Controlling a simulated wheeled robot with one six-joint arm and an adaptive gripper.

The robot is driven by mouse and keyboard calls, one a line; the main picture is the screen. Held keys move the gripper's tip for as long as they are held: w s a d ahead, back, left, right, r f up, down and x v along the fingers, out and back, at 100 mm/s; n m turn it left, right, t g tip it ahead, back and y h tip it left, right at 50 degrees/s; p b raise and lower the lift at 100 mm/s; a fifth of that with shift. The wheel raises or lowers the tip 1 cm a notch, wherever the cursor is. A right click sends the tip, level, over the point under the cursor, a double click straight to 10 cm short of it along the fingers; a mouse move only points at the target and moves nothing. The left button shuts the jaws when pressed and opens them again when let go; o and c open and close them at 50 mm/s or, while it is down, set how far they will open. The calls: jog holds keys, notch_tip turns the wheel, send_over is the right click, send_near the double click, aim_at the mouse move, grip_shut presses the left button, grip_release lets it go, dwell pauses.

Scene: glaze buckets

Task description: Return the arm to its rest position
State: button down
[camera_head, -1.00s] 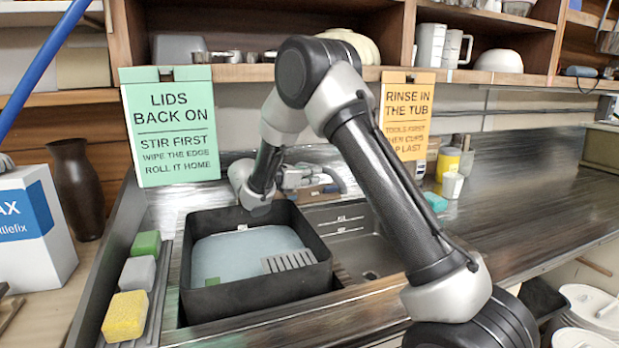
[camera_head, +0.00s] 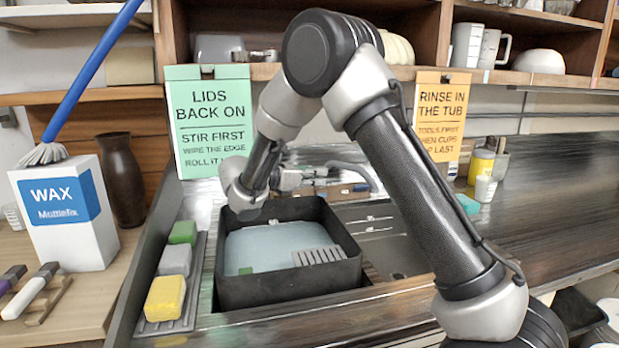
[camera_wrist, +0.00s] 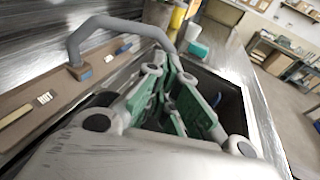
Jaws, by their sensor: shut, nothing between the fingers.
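My arm is raised and bent over the sink counter. My gripper (camera_wrist: 172,95) shows in the wrist view with green-lined fingers, shut and empty. In the head view my gripper (camera_head: 290,180) is small and partly hidden at the end of the arm, behind and above a black tub (camera_head: 290,293). The tub holds pale blue water (camera_head: 265,245), a grey slatted piece (camera_head: 320,256) and a small green piece. In the wrist view a grey faucet (camera_wrist: 105,30) stands to the left of the fingers and a dark basin (camera_wrist: 228,97) lies beyond them.
A green, a grey and a yellow sponge (camera_head: 165,298) lie on a rack left of the tub. A wax box (camera_head: 68,215) and dark vase (camera_head: 122,180) stand at the left. Shelves and two signs (camera_head: 210,120) rise behind.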

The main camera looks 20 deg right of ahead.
jog(key=s+d+r+m+g+y, duration=0.35)
jog(key=s+d+m, duration=0.25)
jog(key=s+d, duration=0.3)
jog(key=s+d+r+m+g+y, duration=0.2)
jog(key=s+d+r+m+y, duration=0.25)
jog(key=s, duration=0.65)
jog(key=s+f+m+t+y, duration=0.2)
jog(key=s+m, duration=0.3)
jog(key=s, duration=0.3)
jog(key=s+f+m+t+y, duration=0.2)
jog(key=s+m+y, duration=0.3)
jog(key=s, duration=0.4)
jog(key=shift+s+a+m+t, duration=0.25)
jog(key=shift+a+m+t, duration=0.15)
jog(key=shift+m, duration=0.25)
jog(key=c, duration=2.2)
grip_release()
